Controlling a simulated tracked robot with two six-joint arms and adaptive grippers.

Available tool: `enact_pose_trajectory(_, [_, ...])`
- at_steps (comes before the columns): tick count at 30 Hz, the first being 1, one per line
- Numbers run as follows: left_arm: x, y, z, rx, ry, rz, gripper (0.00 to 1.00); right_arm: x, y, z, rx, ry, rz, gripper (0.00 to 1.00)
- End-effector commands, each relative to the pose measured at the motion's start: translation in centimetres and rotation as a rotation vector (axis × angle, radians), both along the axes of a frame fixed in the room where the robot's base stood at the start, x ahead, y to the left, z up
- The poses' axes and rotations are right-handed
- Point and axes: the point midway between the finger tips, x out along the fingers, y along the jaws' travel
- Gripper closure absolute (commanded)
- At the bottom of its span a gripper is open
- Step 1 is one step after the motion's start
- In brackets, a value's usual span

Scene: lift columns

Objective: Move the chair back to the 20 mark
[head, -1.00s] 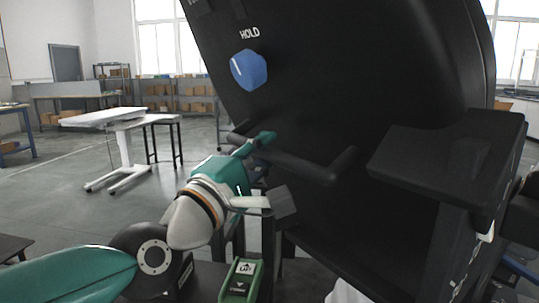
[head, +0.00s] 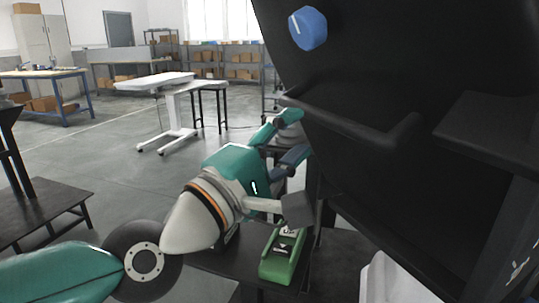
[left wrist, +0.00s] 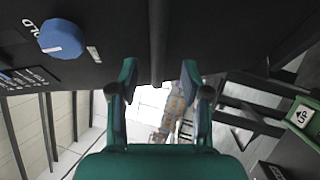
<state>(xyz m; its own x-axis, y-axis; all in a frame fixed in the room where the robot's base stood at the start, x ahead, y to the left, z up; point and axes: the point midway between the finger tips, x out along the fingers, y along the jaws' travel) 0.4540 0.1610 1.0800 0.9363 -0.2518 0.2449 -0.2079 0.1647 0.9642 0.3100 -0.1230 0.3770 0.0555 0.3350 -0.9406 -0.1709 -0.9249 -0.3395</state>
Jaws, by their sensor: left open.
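The chair back is a large dark panel (head: 400,70) filling the right of the head view and the top of the left wrist view. It bears a blue knob (head: 308,28), also seen in the left wrist view (left wrist: 61,39) beside partly cropped lettering. A black bar handle (head: 350,125) sticks out below the knob. My left gripper (head: 284,138) is open and empty, just below the handle's left end. In the left wrist view a black bar (left wrist: 158,40) points down towards the gap between its fingers (left wrist: 160,88). I cannot read a 20 mark. My right gripper is out of view.
A green box with an UP arrow (head: 284,258) sits below my left gripper; it also shows in the left wrist view (left wrist: 305,116). A black armrest-like block (head: 485,130) stands at right. A white table (head: 155,82) and shelves are farther back, with open floor between.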

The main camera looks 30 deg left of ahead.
Motion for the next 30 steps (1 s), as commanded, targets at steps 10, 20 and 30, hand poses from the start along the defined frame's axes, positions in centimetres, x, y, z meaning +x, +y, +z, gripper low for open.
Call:
enact_pose_trajectory(10, [-4.3, 1.2, -1.2, -0.001, 0.001, 0.000, 0.53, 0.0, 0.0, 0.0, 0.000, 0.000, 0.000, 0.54])
enact_pose_trajectory(20, [-4.5, 1.2, -1.3, 0.001, 0.002, 0.000, 0.53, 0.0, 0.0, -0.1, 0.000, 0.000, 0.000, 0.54])
enact_pose_trajectory(30, [-4.5, 1.2, -1.3, 0.001, 0.002, 0.000, 0.53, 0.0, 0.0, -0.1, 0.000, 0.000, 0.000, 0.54])
